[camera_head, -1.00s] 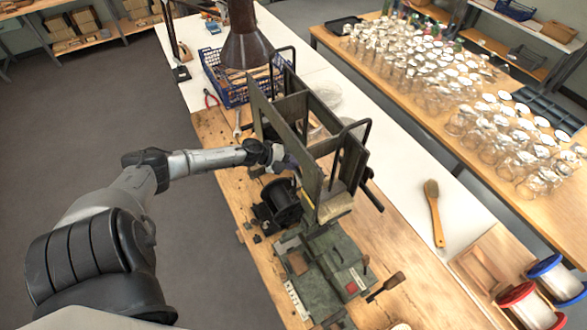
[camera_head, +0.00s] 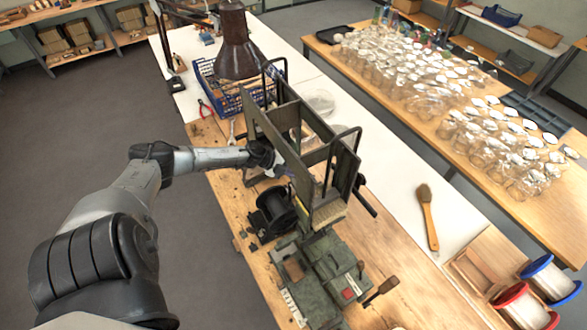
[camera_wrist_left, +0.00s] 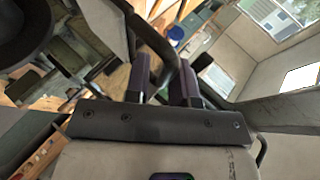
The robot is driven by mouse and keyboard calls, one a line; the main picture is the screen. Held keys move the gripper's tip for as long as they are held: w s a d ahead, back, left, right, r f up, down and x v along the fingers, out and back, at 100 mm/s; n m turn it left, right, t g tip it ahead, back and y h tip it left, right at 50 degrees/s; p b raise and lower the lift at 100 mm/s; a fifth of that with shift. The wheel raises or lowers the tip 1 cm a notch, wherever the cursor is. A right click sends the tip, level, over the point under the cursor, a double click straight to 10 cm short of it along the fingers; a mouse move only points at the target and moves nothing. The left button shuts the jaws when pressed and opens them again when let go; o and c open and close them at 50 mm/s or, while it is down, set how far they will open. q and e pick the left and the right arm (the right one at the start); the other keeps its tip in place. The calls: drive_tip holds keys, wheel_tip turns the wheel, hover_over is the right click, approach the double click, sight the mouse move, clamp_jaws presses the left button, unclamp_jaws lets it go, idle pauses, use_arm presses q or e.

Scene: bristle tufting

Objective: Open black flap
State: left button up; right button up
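The tufting machine (camera_head: 335,262) stands on the wooden bench, with tall dark grey-green panels and black bar handles. The long upright panel (camera_head: 272,135) on its left side faces my left arm; I cannot tell for sure which panel is the black flap. My left gripper (camera_head: 277,166) is at this panel's outer face, its fingertips partly hidden in the head view. In the left wrist view, the two dark purple-tinged fingers (camera_wrist_left: 164,80) stand apart, with a black curved bar (camera_wrist_left: 153,38) running between or just beyond them. Contact is unclear. My right gripper is out of view.
A black spool (camera_head: 275,212) sits beside the machine, below my left gripper. A brown lamp shade (camera_head: 240,45) and blue crate (camera_head: 208,80) stand behind. A brush (camera_head: 427,215) lies to the right, near red and blue spools (camera_head: 548,278). Many glass jars (camera_head: 430,85) fill the far table.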

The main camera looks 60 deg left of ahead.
use_arm(q)
drive_tip(key=shift+o, duration=1.1)
drive_tip(key=p+v, duration=0.2)
drive_tip(key=v, duration=1.1)
drive_tip(key=shift+s+r, duration=0.25)
drive_tip(key=shift+a, duration=0.1)
